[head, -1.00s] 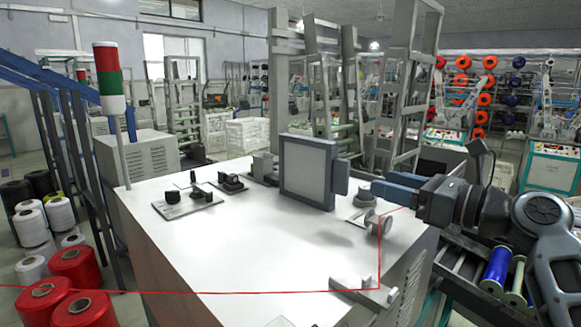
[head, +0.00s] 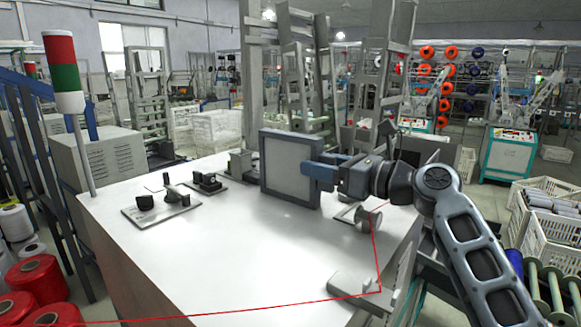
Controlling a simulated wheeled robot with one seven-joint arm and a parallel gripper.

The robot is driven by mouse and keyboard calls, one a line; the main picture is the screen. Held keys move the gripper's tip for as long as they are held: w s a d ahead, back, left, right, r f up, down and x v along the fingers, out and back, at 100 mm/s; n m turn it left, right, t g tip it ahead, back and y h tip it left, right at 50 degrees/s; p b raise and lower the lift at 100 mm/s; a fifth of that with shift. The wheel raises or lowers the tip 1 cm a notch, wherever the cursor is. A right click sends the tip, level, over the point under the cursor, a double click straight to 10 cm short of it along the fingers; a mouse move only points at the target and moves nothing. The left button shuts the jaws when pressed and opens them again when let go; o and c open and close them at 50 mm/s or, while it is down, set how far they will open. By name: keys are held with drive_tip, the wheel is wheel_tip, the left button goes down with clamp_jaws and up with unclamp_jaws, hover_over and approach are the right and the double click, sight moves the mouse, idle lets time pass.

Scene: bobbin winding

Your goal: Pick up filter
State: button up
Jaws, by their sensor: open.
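The filter (head: 290,166) is a square light-grey panel in a dark frame. It stands upright at the back of the white machine top (head: 250,240). My gripper (head: 308,170) has blue fingers and reaches in from the right, level with the filter's right edge. Its jaws are open. The fingertips overlap the right edge of the filter in the head view, and I cannot tell whether they touch it.
Small black fittings on plates (head: 162,206) sit on the left of the machine top. A round guide wheel (head: 368,218) and a bracket (head: 355,290) carry a red thread on the right. A red-green signal lamp (head: 62,72) stands at the left corner. The middle of the top is clear.

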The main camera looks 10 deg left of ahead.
drive_tip(key=shift+w+a, duration=0.15)
drive_tip(key=shift+a, duration=0.2)
clamp_jaws()
idle(0.3)
